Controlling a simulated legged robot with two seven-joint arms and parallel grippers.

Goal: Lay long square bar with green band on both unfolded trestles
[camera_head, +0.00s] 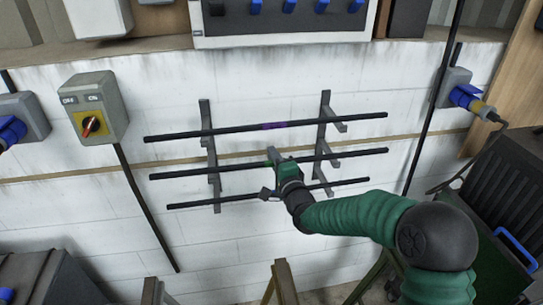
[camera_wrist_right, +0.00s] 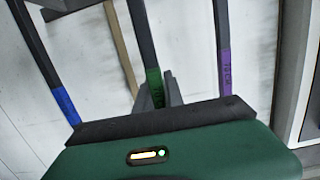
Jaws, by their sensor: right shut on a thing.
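A long dark square bar (camera_head: 225,168) with a green band is the middle one of three bars at the wall rack. The green band shows at the jaws in the right wrist view (camera_wrist_right: 154,88). My right gripper (camera_head: 274,157) is shut on this bar near its middle. The bar runs level across both rack brackets; I cannot tell whether it still rests on them. Two wooden pieces, possibly trestle parts, stand at the bottom edge: one in the middle (camera_head: 283,283), one at the left (camera_head: 153,292). Most of them is cut off. My left gripper is not in view.
A bar with a purple band (camera_head: 350,119) lies above and another bar (camera_head: 225,200) below, its blue band (camera_wrist_right: 64,103) showing in the wrist view. The rack has two grey brackets (camera_head: 205,115). A switch box (camera_head: 93,105) is left; a black case (camera_head: 505,195) stands right.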

